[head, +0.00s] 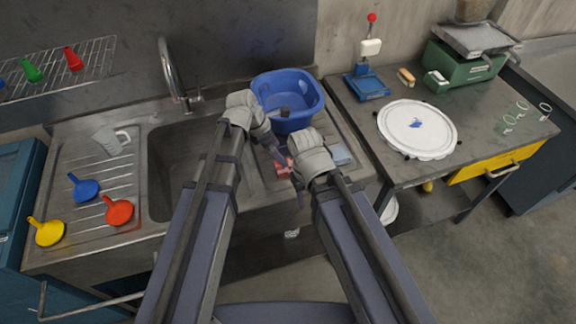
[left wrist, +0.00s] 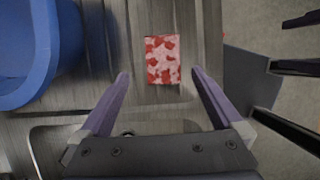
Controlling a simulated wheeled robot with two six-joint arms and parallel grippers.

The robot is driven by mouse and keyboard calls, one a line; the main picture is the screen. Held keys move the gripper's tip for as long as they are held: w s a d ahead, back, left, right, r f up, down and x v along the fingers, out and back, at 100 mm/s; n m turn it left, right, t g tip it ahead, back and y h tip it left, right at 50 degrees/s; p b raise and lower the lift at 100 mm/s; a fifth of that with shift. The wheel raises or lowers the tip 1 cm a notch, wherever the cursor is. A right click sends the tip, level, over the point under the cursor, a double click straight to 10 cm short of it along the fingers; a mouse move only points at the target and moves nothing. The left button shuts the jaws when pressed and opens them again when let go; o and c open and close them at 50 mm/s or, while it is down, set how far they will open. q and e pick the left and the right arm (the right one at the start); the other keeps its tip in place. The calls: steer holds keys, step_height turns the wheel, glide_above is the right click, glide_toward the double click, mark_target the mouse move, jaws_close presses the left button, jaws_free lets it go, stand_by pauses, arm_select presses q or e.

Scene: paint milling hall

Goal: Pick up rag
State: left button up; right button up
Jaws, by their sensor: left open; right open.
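A red and pink patterned cloth, which looks like the rag (left wrist: 163,60), lies flat on the metal drainboard in the left wrist view. It also shows in the head view (head: 283,166), partly hidden by my grippers. My left gripper (left wrist: 159,74) is open and empty, with its fingers on either side of the rag's near end in the picture; I cannot tell the height between them. My right gripper (head: 299,188) is beside it on the right, over the drainboard's front; its fingers are small here but look empty.
A blue basin (head: 287,100) stands behind the rag. A workbench (head: 465,125) with a white round plate (head: 417,130) stands at the right.

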arm_select(q)
steer(key=b+x, duration=0.1)
steer(key=x, duration=0.1)
steer(key=shift+f+b, duration=0.3)
steer(key=shift+b, duration=0.1)
steer(key=shift+r, duration=0.1)
steer(key=b+x, duration=0.4)
steer(key=x, duration=0.1)
steer(key=shift+s+b, duration=0.25)
steer(key=shift+b, duration=0.1)
steer(key=shift+f, duration=0.4)
steer(key=c, duration=1.2)
